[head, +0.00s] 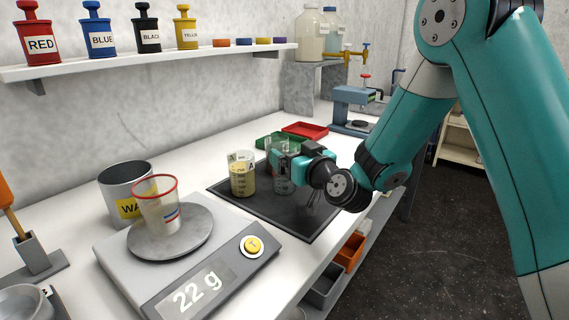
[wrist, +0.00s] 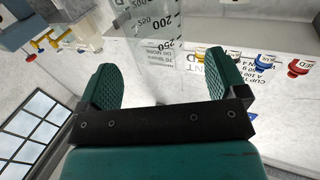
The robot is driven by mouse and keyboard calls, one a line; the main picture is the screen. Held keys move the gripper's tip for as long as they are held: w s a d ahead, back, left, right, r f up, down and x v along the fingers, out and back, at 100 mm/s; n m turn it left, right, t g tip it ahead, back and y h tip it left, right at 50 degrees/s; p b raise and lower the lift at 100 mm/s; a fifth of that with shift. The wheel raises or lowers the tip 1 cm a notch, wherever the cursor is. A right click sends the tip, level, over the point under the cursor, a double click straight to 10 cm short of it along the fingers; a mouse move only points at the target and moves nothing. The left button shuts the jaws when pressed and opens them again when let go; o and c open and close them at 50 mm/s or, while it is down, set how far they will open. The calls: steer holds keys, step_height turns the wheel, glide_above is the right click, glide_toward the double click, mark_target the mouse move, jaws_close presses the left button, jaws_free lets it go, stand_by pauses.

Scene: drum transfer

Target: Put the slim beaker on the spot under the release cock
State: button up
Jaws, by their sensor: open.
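The clear graduated beaker, which looks like the slim beaker (head: 282,184), stands upright on the black mat (head: 308,221), partly hidden by my gripper (head: 285,160). In the wrist view the same clear beaker (wrist: 156,38) shows upside down, with marks 200 and 250, just beyond and between the fingers. My gripper (wrist: 160,78) is open there, with a gap on both sides of the glass. A yellow pipe with a small tap, probably the release cock (head: 366,76), hangs at the back right over a blue stand with a dark round spot (head: 359,125).
A beaker of yellowish liquid (head: 242,176) stands left of my gripper on the mat. A green tray (head: 275,141) and a red tray (head: 306,131) lie behind. A scale (head: 118,247) reading 22 g bears a red-rimmed cup (head: 157,207). A waste pot (head: 116,180) stands beside it.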

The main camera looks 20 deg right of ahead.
mark_target(284, 147)
steer(key=p+x, duration=0.4)
steer(key=shift+w+d, duration=0.15)
steer(key=shift+w+f, duration=0.3)
steer(key=shift+w, duration=0.1)
steer(key=c, duration=1.3)
steer(key=shift+r, duration=0.1)
